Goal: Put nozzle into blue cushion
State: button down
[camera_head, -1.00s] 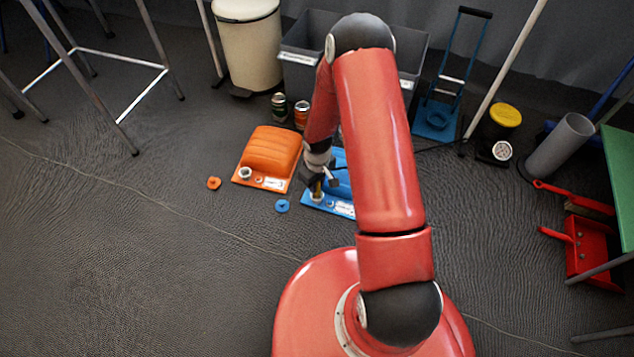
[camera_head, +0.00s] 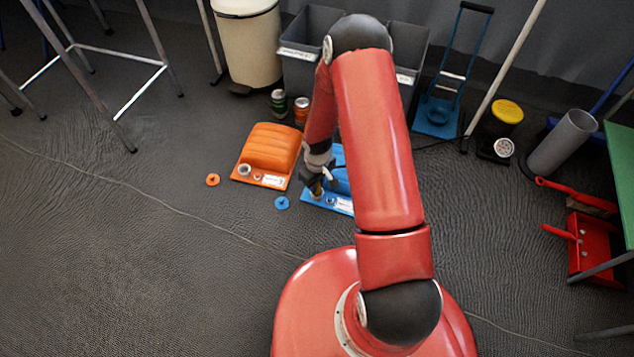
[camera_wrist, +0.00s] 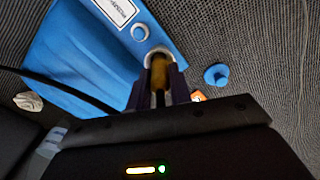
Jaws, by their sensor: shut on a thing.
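The blue cushion (camera_head: 341,199) lies on the floor, partly hidden behind my arm; it fills the upper left of the wrist view (camera_wrist: 85,55). My gripper (camera_head: 316,189) is over its front left corner. In the wrist view my gripper (camera_wrist: 158,88) is shut on the yellow-brown nozzle (camera_wrist: 159,72). The nozzle's far end is at the pale round port (camera_wrist: 159,53) on the cushion's corner. I cannot tell how deep it sits in the port.
An orange cushion (camera_head: 270,150) lies just left. A blue cap (camera_head: 282,203) and an orange cap (camera_head: 213,180) lie on the floor. Two cans (camera_head: 301,108) and grey bins (camera_head: 299,65) stand behind. The front left floor is clear.

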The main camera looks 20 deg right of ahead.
jog(key=shift+f, duration=0.15)
jog(key=c, duration=0.7)
grip_release()
jog(key=shift+r+p, duration=2.7)
jog(key=shift+r, duration=1.3)
